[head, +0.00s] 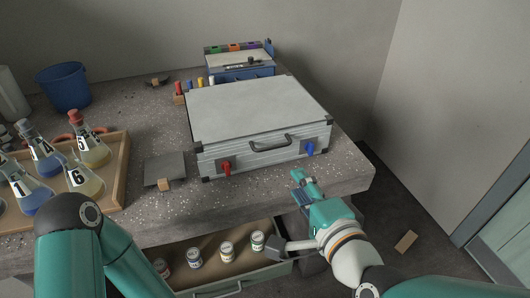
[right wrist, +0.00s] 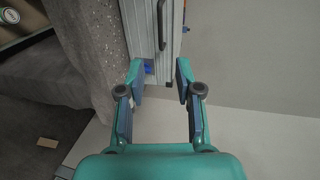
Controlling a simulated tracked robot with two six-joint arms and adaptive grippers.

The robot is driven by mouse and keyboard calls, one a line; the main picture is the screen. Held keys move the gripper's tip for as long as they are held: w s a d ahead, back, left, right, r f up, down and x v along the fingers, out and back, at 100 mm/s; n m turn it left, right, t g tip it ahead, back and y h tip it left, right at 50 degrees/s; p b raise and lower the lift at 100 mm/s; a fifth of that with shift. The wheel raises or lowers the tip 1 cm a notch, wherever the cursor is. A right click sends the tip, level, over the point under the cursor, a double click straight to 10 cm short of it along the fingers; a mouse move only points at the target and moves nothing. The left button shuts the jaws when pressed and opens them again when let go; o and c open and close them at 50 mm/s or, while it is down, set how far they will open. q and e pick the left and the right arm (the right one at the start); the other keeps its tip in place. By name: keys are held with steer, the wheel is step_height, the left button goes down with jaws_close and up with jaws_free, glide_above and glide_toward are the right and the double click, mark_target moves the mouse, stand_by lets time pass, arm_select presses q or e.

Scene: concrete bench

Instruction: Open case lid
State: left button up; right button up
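A silver case (head: 258,108) with dark corners lies on the concrete bench, its lid down. Its front has a dark handle (head: 271,142), a red latch (head: 226,168) at the left and a blue latch (head: 310,148) at the right. My right gripper (head: 303,184) is open and empty, in front of and below the blue latch. In the right wrist view the blue latch (right wrist: 149,68) shows beyond the open fingers (right wrist: 160,79), close to the left fingertip; I cannot tell whether they touch. My left arm shows at the lower left, but its gripper is out of view.
A wooden tray (head: 119,170) of stoppered flasks stands at the left, near a blue bucket (head: 66,88). A grey plate (head: 165,168) and a wooden block (head: 164,184) lie beside the case. An open drawer (head: 210,275) with several small jars juts out below. A blue box (head: 240,72) stands behind.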

mark_target(271, 147)
steer(key=p+x, duration=0.3)
steer(key=x, duration=1.3)
steer(key=shift+a+f, duration=0.15)
steer(key=shift+a, duration=0.05)
jaws_close()
